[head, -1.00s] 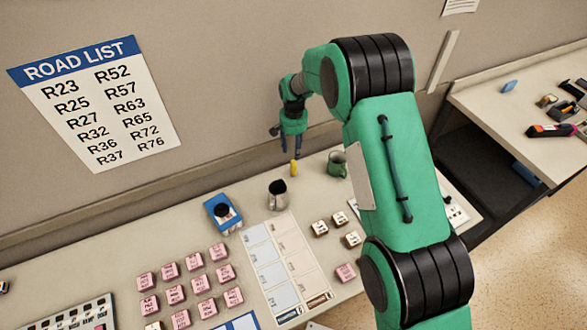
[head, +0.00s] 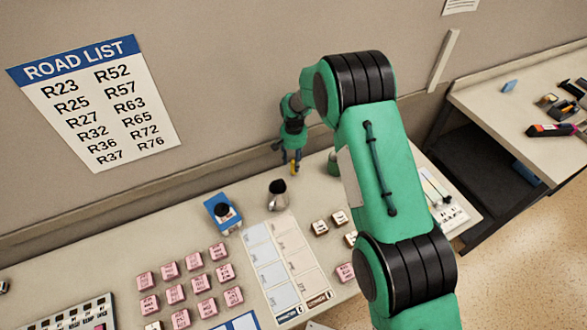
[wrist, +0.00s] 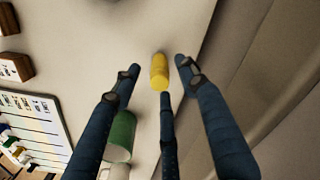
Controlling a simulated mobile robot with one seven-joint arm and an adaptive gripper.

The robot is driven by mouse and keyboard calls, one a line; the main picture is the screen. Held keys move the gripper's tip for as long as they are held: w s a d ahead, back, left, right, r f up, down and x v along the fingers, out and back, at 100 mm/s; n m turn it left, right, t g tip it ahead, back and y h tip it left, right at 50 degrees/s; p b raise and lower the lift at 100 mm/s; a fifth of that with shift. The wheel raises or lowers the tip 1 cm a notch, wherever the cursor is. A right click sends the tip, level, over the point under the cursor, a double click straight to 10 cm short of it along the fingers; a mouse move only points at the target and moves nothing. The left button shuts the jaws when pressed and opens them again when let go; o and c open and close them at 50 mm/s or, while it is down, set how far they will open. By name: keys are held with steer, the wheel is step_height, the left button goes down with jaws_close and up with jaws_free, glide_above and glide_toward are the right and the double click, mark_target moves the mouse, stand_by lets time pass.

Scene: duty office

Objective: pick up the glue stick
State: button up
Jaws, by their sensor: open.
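The glue stick, which I take to be the small yellow cylinder (head: 295,169), stands on the desk near the wall. In the wrist view the yellow cylinder (wrist: 159,69) shows between the fingertips. My gripper (head: 288,165) is down at it in the head view, partly hiding it. In the wrist view my gripper (wrist: 158,78) has its dark fingers spread, with a tip on each side of the cylinder and a third below it in the picture. I cannot tell whether any finger touches it.
A green mug (head: 333,166) stands close to the right, partly behind my arm; it shows beside the fingers in the wrist view (wrist: 121,137). The wall is close behind.

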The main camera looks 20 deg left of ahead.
mark_target(293, 169)
steer(key=shift+f, duration=0.35)
steer(key=shift+s+f, duration=0.1)
steer(key=shift+f, duration=2.5)
jaws_close()
